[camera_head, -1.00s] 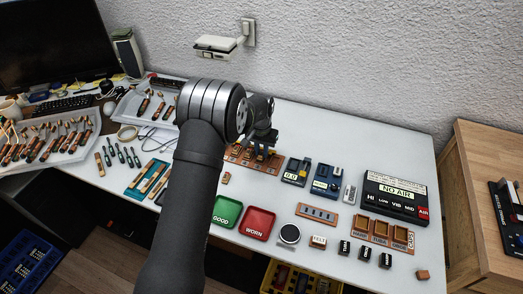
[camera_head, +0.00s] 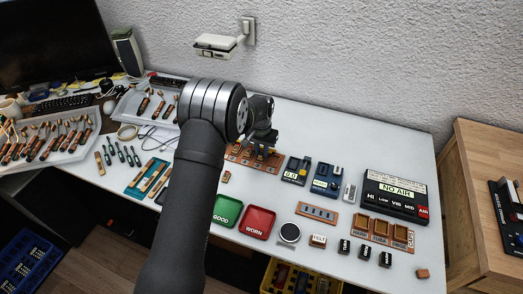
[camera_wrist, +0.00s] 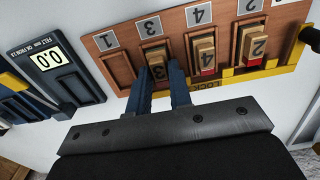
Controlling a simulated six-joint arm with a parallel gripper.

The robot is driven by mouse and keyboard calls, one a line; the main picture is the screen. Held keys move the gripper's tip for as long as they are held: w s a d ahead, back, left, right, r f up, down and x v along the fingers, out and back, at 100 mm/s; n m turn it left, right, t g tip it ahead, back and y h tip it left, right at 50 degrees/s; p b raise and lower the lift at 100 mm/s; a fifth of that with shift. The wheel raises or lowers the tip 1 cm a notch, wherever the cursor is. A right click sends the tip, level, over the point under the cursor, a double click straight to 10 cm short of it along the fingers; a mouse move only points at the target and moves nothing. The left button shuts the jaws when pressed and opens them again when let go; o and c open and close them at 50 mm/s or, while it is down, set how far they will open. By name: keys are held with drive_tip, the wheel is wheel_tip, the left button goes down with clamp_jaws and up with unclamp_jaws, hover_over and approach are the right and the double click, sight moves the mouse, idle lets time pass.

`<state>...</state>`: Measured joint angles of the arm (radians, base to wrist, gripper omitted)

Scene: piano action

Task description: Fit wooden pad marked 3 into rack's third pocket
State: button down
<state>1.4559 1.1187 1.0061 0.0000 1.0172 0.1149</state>
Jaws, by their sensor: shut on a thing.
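The wooden rack (camera_wrist: 118,68) shows in the wrist view as a brown board with a row of numbered pockets; part of it also shows behind my arm in the head view (camera_head: 233,157). The wooden pad marked 3 (camera_wrist: 157,68) is between the fingers of my gripper (camera_wrist: 160,74), which is shut on it. The pad is at the pocket whose plate appears to read 3, second from the left. I cannot tell how deep it sits. Pads marked 4 (camera_wrist: 204,57) and 2 (camera_wrist: 256,46) stand in the pockets to its right. The leftmost pocket, plate 1, is empty.
A yellow strip beside the word LOCK (camera_wrist: 207,85) runs along the rack's near edge by pads 4 and 2. A gauge reading 0.0 (camera_wrist: 60,68) is left of the rack. Green (camera_head: 227,211) and red (camera_head: 258,222) trays lie nearer on the table.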

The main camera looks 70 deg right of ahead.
drive_tip(key=c, duration=1.2)
unclamp_jaws()
drive_tip(key=shift+c, duration=0.2)
drive_tip(key=shift+r, duration=3.5)
drive_tip(key=shift+f, duration=3.35)
